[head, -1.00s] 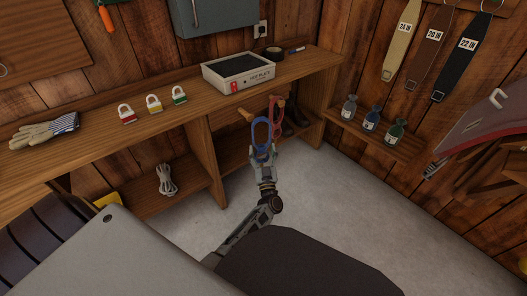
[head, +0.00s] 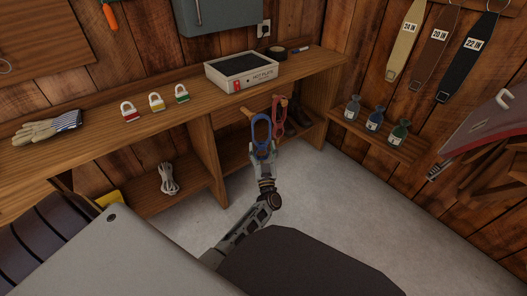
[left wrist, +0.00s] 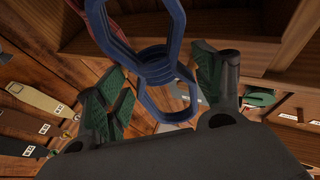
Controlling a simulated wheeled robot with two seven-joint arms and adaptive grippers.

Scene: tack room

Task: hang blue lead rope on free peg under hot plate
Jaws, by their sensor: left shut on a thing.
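The blue lead rope (head: 253,131) is a looped bundle held upright in my left gripper (head: 262,153), below the hot plate (head: 241,71). In the left wrist view the blue rope (left wrist: 152,62) passes between the green-padded fingers of my left gripper (left wrist: 163,85), which are shut on it. A wooden peg (head: 247,112) shows just left of the rope's top loop; I cannot tell whether the loop is around it. A red rope (head: 279,120) hangs on another peg (head: 284,101) just to the right. My right gripper is not in view.
The wooden bench (head: 208,118) carries gloves (head: 48,128), several padlocks (head: 156,102) and a tape roll (head: 278,54). A white coiled cord (head: 168,178) lies on the lower shelf. Bottles (head: 374,118) stand on a right wall shelf. The grey floor (head: 340,190) is clear.

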